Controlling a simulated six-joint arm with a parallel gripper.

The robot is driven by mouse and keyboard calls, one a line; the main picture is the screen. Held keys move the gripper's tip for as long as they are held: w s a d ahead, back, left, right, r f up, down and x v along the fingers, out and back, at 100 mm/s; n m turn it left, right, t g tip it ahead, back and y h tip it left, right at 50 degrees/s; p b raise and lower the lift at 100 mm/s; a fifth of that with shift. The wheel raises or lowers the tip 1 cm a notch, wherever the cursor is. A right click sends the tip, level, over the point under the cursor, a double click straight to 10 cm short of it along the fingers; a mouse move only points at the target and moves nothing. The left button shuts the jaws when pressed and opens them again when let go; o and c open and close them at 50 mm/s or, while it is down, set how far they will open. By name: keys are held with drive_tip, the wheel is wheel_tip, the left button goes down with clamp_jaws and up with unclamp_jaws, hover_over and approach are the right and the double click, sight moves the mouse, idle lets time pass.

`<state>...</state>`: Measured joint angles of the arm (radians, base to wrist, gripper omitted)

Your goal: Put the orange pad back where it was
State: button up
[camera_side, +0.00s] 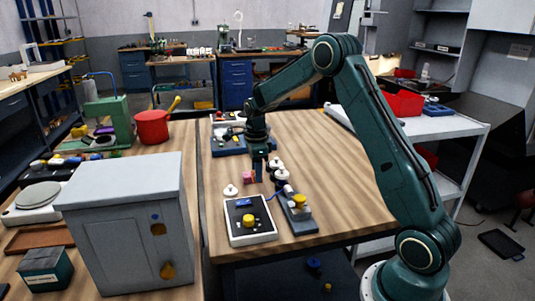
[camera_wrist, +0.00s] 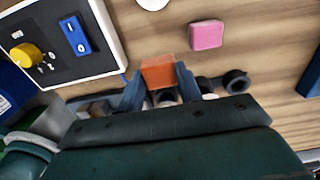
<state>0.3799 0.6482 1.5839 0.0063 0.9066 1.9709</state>
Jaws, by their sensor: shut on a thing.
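The orange pad (camera_wrist: 158,71) is between the two fingers of my gripper (camera_wrist: 158,84) in the wrist view, and the fingers are shut on it. In the side view my gripper (camera_side: 257,176) points down low over the wooden table, and I cannot make out the orange pad there. A pink pad (camera_wrist: 206,35) lies on the wood beside the gripper, apart from it. The pink pad also shows in the side view (camera_side: 248,176), just left of the fingers. I cannot tell whether the orange pad touches the table.
A white-edged black panel (camera_side: 238,236) with a yellow knob (camera_side: 249,220) stands near the table's front. The table's right side is clear.

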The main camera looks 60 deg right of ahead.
drive_tip(key=shift+f, duration=2.1)
drive_tip(key=shift+f, duration=0.1)
drive_tip(key=o, duration=1)
drive_tip(key=shift+c, duration=0.2)
wheel_tip(320, 180, up, 12)
drive_tip(key=shift+r, duration=0.1)
drive_tip(key=shift+r, duration=0.1)
